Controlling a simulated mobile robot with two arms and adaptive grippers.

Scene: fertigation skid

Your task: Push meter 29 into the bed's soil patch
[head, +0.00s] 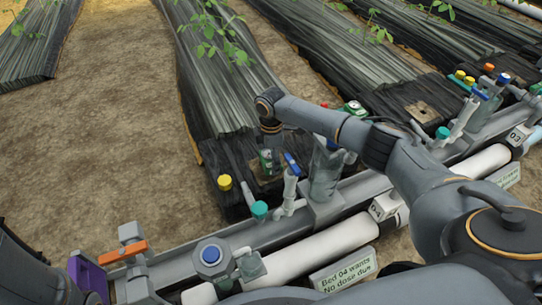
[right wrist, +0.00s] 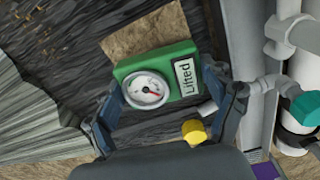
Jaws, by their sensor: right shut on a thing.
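A green meter (right wrist: 182,66) with a round white dial and a tag reading "Lifted" is between the fingers of my right gripper (right wrist: 168,108) in the right wrist view. No number 29 is readable on it. In the head view my right gripper (head: 268,150) points down over the dark bed, with the green meter (head: 265,160) partly hidden at its tip. A tan soil patch (right wrist: 143,28) shows beyond the meter in the right wrist view. I cannot tell whether the meter's lower end touches the soil. My left gripper is out of view.
A yellow cap (head: 224,182), a teal knob (head: 259,209) and a blue-handled valve (head: 291,172) stand close around the gripper. A white pipe (head: 300,250) runs in front, with a sign (head: 343,271) reading "Bed 04 wants No dose due". Another green-and-white device (head: 355,109) is behind my arm.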

